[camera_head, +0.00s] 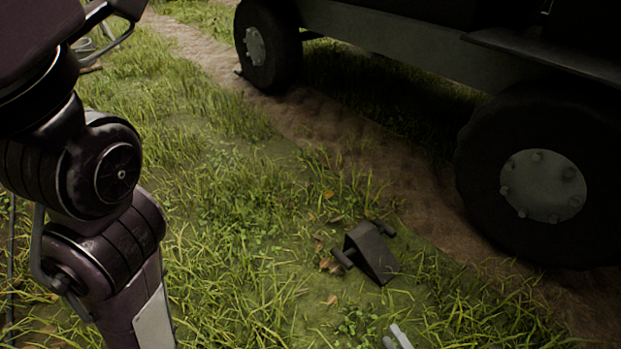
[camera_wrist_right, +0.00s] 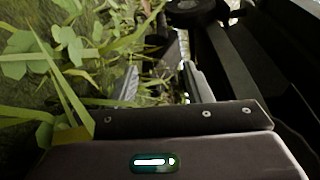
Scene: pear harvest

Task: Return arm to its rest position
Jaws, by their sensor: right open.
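My right gripper (camera_head: 398,340) shows only as pale fingertips at the bottom edge of the head view, low over the grass. In the right wrist view my right gripper (camera_wrist_right: 161,80) is open, its two pale fingers apart, with nothing seen gripped. A dark wedge-shaped wheel chock (camera_head: 372,252) with a crossbar lies on the grass, beyond and apart from those fingertips in the head view.
A dark vehicle (camera_head: 385,42) stands across the top right, with a rear-left wheel (camera_head: 255,47) and a nearer wheel (camera_head: 542,185) on a dirt track (camera_head: 335,130). Tall grass (camera_head: 215,150) covers the ground. Leafy stems (camera_wrist_right: 65,45) crowd the wrist view's left side.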

